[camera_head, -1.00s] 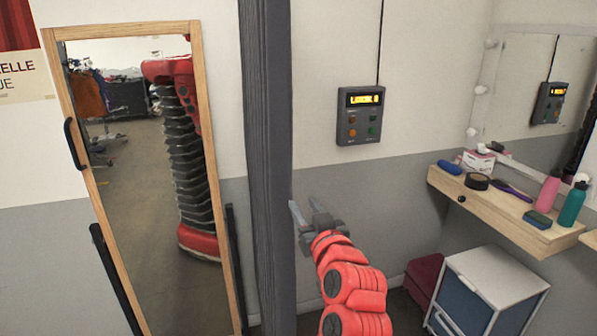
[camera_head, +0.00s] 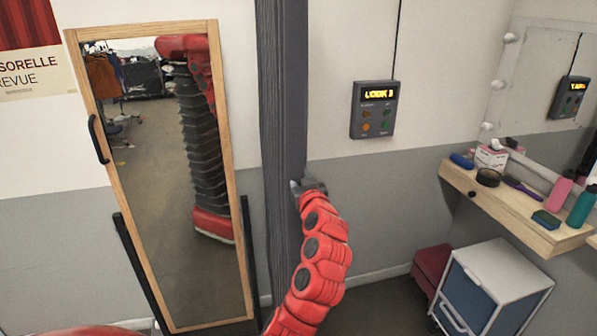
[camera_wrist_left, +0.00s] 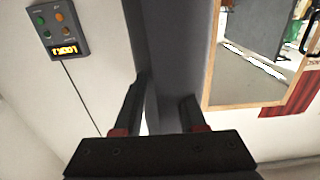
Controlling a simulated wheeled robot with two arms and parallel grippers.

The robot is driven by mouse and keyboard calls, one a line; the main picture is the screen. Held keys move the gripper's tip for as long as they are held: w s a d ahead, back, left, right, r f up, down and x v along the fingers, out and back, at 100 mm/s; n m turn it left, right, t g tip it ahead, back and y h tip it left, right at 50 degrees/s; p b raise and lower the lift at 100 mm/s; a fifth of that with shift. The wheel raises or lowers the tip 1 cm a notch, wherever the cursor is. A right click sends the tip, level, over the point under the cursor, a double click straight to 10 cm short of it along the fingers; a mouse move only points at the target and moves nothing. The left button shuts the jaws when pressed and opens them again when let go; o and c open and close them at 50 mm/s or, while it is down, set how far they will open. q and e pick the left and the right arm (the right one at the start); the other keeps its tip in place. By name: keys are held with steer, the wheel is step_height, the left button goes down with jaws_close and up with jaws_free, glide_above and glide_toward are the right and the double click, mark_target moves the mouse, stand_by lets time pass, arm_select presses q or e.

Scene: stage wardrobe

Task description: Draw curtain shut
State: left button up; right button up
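The dark grey curtain (camera_head: 281,110) hangs as a narrow gathered vertical strip between the mirror and the wall panel. It also shows as a dark band in the left wrist view (camera_wrist_left: 178,55). My left gripper (camera_head: 308,186) is at the curtain's right edge in the head view. In the left wrist view its two fingers (camera_wrist_left: 160,112) are spread apart, with dark curtain showing between and beyond them. I cannot tell whether either finger touches the fabric. My right gripper is not in view.
A wood-framed standing mirror (camera_head: 246,275) is left of the curtain. A control box (camera_head: 374,110) with a lit display is on the wall to the right. A wooden shelf (camera_head: 520,224) with bottles and small items stands farther right, above a white-and-blue cabinet (camera_head: 492,287).

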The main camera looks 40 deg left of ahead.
arm_select(q)
steer(key=shift+c, duration=0.3)
jaws_close()
stand_by(1.2)
